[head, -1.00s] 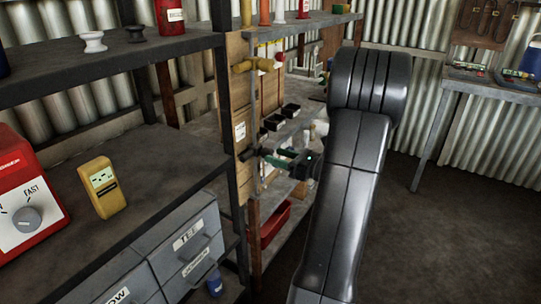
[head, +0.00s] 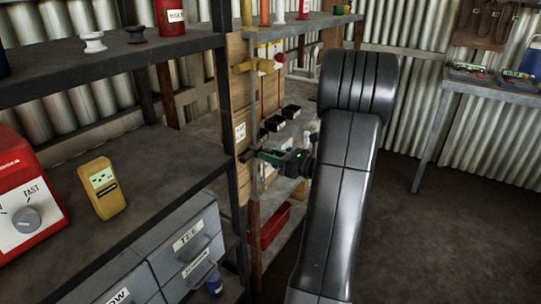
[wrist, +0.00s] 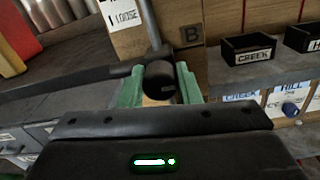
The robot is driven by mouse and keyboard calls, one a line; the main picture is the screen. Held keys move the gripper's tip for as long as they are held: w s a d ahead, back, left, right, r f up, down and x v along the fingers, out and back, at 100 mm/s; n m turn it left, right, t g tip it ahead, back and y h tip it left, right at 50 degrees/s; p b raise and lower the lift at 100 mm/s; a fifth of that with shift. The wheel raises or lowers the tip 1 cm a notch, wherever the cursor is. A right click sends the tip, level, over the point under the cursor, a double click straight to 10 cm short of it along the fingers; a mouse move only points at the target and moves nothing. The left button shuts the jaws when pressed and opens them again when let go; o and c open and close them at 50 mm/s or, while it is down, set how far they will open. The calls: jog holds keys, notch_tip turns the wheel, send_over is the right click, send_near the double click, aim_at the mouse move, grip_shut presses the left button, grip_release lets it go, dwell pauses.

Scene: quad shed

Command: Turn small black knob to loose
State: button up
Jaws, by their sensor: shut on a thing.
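The small black knob (wrist: 160,82) is a short dark cylinder in the wrist view, with a pale mark on its face. It sits at the foot of a grey upright rod or pipe (wrist: 153,25). My gripper (wrist: 158,88) has its green fingers on both sides of the knob and is shut on it. A white label reading LOOSE (wrist: 122,17) is on the wooden board above left of the knob. In the head view my gripper (head: 270,157) reaches left to the board at the shelf's end; the knob cannot be made out there.
Black labelled trays, one marked CREEK (wrist: 249,50), stand right of the knob. A dark shelf bar (wrist: 70,85) runs left of it. In the head view, a yellow meter (head: 101,188) and a red box with a dial (head: 22,190) sit on the left bench. Open floor lies right.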

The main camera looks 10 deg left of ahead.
jog(key=shift+f, duration=0.1)
jog(key=n+b, duration=0.3)
jog(key=n, duration=0.1)
jog(key=shift+f+n+b, duration=0.1)
jog(key=shift+n+b, duration=0.3)
jog(key=n+b, duration=0.8)
jog(key=b, duration=0.1)
jog(key=shift+s+f+n, duration=0.1)
jog(key=shift+n, duration=0.3)
jog(key=n+b, duration=0.2)
jog(key=b, duration=0.1)
jog(key=shift+n+h, duration=0.3)
jog(key=shift+n, duration=0.1)
jog(key=shift+n+b, duration=0.55)
jog(key=shift+n, duration=0.05)
jog(key=shift+r, duration=0.25)
